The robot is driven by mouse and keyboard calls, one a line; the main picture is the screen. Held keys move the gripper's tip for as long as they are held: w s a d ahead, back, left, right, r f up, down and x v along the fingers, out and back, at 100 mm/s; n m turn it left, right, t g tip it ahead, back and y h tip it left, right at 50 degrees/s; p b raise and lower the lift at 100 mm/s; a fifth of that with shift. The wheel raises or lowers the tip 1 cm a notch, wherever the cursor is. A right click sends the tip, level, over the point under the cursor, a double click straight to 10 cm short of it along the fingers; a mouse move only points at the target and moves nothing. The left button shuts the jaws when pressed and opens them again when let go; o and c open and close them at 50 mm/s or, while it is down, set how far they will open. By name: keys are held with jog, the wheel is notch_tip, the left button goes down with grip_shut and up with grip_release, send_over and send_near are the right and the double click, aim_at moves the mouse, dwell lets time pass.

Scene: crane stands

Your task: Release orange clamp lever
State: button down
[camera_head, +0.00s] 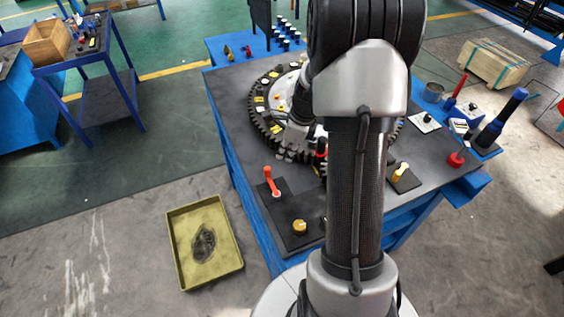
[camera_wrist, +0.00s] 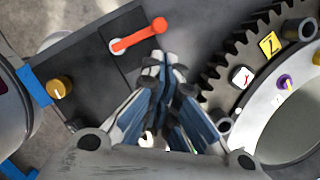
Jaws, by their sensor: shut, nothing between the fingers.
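The orange clamp lever (camera_head: 271,183) stands on a dark plate near the left front edge of the workbench. In the wrist view the orange lever (camera_wrist: 138,37) lies slanted across the picture, its round end at the upper right. My gripper (camera_wrist: 163,66) is shut and empty, with its fingertips just below the lever in that picture and no clear contact. In the head view my gripper (camera_head: 289,148) is beyond the lever, close to the gear, and partly hidden by my arm.
A yellow knob (camera_head: 299,227) sits on the same dark plate, nearer the front edge. A large toothed gear (camera_head: 262,112) lies behind my gripper. A yellow tray (camera_head: 222,272) is on the floor at left.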

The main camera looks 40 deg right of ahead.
jog(key=shift+v, duration=2.25)
